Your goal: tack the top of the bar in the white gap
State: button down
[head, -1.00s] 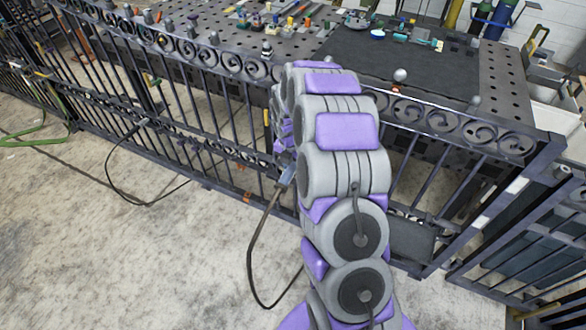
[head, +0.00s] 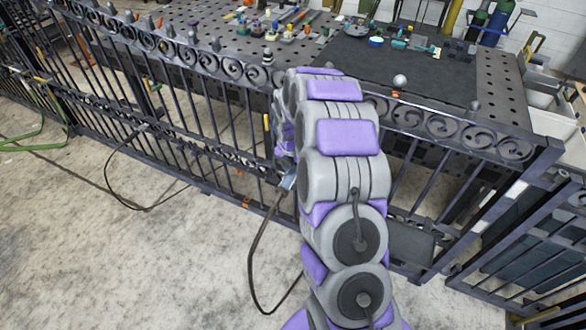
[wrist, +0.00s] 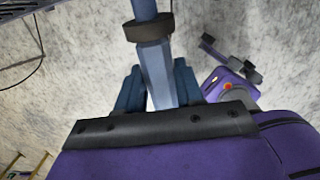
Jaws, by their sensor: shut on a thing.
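My gripper (wrist: 158,82) is shut on a blue-grey tool with a dark collar (wrist: 148,27), which looks like a welding torch. The tool's handle (wrist: 156,65) points up out of the wrist view, and its tip is out of frame. In the head view my arm hides most of the gripper, and a dark cable (head: 254,245) hangs from a grey-blue piece beside it. The dark metal gate (head: 460,130) has a row of scrolls along its top. White patches (head: 517,189) mark its right end post. No bar standing out in a white gap can be told.
A perforated work table (head: 505,90) with a dark mat (head: 400,70) and small tools stands behind the gate. Another gate panel (head: 520,250) adjoins at the right. A green hose or frame (head: 40,140) lies at the left. The concrete floor (head: 150,260) in front is largely clear.

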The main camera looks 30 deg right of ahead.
jog(key=shift+w+d+r+p, duration=0.1)
jog(key=shift+d+p, duration=0.15)
jog(key=shift+d, duration=0.25)
jog(key=shift+w+d+r+p, duration=0.1)
jog(key=shift+d+p, duration=0.1)
jog(key=shift+d, duration=0.3)
jog(key=shift+a, duration=0.3)
jog(key=shift+d+p, duration=0.3)
jog(key=shift+p, duration=0.25)
jog(key=shift+a, duration=0.15)
jog(key=shift+w+d+r+p, duration=0.1)
jog(key=shift+w+d+p, duration=0.3)
jog(key=shift+p, duration=0.35)
jog(key=shift+r+p, duration=0.1)
jog(key=shift+p, duration=0.35)
